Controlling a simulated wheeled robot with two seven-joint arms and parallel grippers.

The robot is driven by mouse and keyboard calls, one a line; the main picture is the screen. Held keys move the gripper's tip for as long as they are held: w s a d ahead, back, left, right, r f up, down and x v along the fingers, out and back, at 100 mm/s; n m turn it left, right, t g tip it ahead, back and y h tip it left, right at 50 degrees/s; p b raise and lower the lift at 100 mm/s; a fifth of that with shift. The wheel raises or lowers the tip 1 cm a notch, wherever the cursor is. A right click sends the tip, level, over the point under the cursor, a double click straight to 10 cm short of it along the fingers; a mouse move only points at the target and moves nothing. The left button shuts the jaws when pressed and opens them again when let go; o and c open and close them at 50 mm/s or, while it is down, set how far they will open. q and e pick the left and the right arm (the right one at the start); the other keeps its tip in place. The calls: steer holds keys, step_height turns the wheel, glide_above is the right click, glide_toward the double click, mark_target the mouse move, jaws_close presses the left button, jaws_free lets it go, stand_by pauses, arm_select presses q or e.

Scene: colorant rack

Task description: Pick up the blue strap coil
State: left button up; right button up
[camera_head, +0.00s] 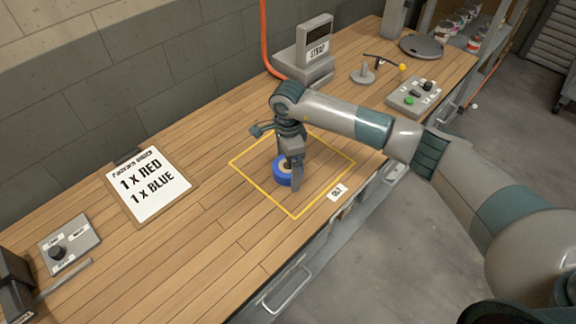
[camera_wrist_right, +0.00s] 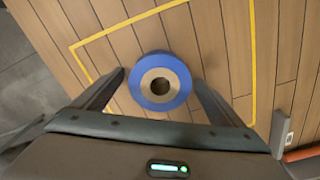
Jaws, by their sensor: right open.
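The blue strap coil (camera_head: 280,177) lies flat on the wooden bench inside a yellow outlined square. It is a blue ring with a tan core and a dark centre hole. In the right wrist view the coil (camera_wrist_right: 160,82) sits just ahead of and between the two fingers. My right gripper (camera_head: 292,182) points down over the coil and partly hides it in the head view. Its fingers (camera_wrist_right: 160,80) are open, one on each side of the coil, with a gap to each. My left gripper is not in view.
A clipboard (camera_head: 149,185) reading "1 x RED, 1 x BLUE" lies left of the square. A knob box (camera_head: 69,245) is at the far left. A scale-like machine (camera_head: 306,60) and a button box (camera_head: 414,98) stand at the back.

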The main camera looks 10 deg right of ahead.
steer(key=shift+f, duration=0.15)
steer(key=shift+c, duration=0.4)
steer(key=c, duration=1.2)
steer(key=shift+r, duration=0.2)
